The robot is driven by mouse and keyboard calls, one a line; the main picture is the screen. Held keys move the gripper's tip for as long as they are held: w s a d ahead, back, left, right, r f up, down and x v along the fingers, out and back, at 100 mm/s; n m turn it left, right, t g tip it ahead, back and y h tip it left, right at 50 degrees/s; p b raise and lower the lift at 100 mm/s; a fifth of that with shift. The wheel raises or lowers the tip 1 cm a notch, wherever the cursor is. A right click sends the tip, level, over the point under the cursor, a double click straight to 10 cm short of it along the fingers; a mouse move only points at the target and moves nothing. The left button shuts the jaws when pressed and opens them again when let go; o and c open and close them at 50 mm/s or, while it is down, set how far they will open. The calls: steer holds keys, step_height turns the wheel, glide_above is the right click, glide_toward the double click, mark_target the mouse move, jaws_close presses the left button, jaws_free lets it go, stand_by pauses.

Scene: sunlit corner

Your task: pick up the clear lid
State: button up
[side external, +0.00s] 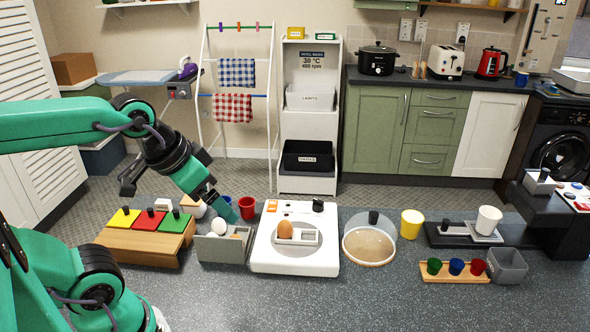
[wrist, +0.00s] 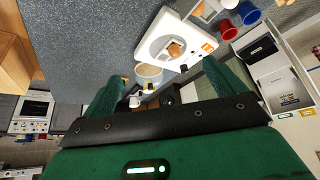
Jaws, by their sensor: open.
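The clear lid (side external: 376,221) is a see-through dome with a dark knob. It stands over a round tan board (side external: 368,247) on the grey worktop, right of the white appliance; whether it touches the board I cannot tell. In the wrist view the round board (wrist: 148,71) shows small, between the fingers and far ahead; the lid there is hard to make out. My gripper (side external: 230,213) is open and empty, left of the white appliance and well apart from the lid. Its two green fingers are spread in the wrist view (wrist: 165,70).
The white appliance (side external: 263,256) with a brown egg (side external: 285,230) lies between my gripper and the lid. A grey box (side external: 222,249) with a white egg and a red cup (side external: 247,208) are close to my gripper. A yellow cup (side external: 412,223) stands right of the lid. The front worktop is clear.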

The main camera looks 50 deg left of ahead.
steer(key=shift+w+r, duration=0.1)
steer(key=w+d+r+g, duration=0.15)
steer(key=w+r, duration=0.25)
steer(key=w, duration=0.6)
steer(key=g, duration=0.4)
glide_above(373, 214)
step_height(373, 214, down, 13)
steer(key=shift+s+a+r, duration=0.15)
steer(key=shift+r, duration=0.05)
steer(key=shift+w+f, duration=0.2)
steer(key=shift+f, duration=0.15)
steer(key=shift+f, duration=1.35)
